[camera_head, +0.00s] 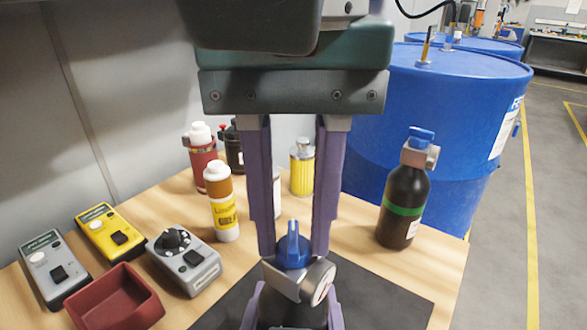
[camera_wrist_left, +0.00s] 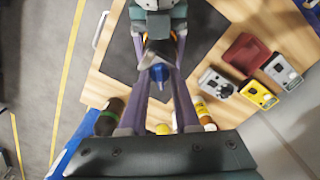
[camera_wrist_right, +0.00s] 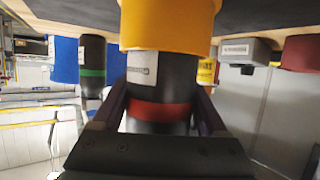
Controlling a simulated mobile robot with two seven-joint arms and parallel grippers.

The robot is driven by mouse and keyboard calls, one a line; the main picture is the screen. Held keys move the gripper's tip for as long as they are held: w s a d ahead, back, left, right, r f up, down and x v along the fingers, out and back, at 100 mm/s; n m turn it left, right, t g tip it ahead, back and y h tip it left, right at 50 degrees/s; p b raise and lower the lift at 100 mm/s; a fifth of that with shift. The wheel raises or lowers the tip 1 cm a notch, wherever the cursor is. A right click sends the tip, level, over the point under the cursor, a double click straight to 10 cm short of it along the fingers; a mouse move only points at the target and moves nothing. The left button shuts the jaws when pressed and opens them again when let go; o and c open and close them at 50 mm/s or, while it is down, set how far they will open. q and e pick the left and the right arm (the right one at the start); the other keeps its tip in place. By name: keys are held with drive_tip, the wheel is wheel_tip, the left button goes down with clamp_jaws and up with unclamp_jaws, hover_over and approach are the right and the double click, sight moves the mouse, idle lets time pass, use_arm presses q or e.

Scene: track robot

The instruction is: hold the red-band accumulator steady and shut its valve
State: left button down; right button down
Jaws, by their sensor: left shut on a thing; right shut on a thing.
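The red-band accumulator is a dark bottle with a grey valve head (camera_head: 309,282). Its red band (camera_wrist_right: 160,112) shows in the right wrist view. The blue valve handle (camera_head: 293,249) sits on top and also shows in the left wrist view (camera_wrist_left: 158,72). My left gripper (camera_head: 293,254) comes from above, shut on the blue handle with one purple finger on each side. My right gripper (camera_wrist_right: 162,95) is shut on the accumulator's body, with fingers on both sides near the band. In the head view, the body is mostly hidden below the valve head.
A green-band bottle (camera_head: 403,205) stands right on the wooden table. Left are a red tray (camera_head: 118,303), a dial meter (camera_head: 184,262), yellow and grey meters and a lubricant bottle (camera_head: 224,205). A yellow cylindrical piece (camera_wrist_right: 168,25) adjoins the accumulator's body. Blue drums (camera_head: 445,110) stand behind.

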sight(294, 235)
use_arm(q)
drive_tip(key=n, duration=0.5)
drive_tip(key=shift+n, duration=0.3)
drive_tip(key=n, duration=0.4)
drive_tip(key=shift+n, duration=0.4)
drive_tip(key=c, duration=0.6)
unclamp_jaws()
drive_tip(key=shift+r, duration=0.1)
wheel_tip(294, 235, up, 12)
drive_tip(key=shift+f, duration=0.1)
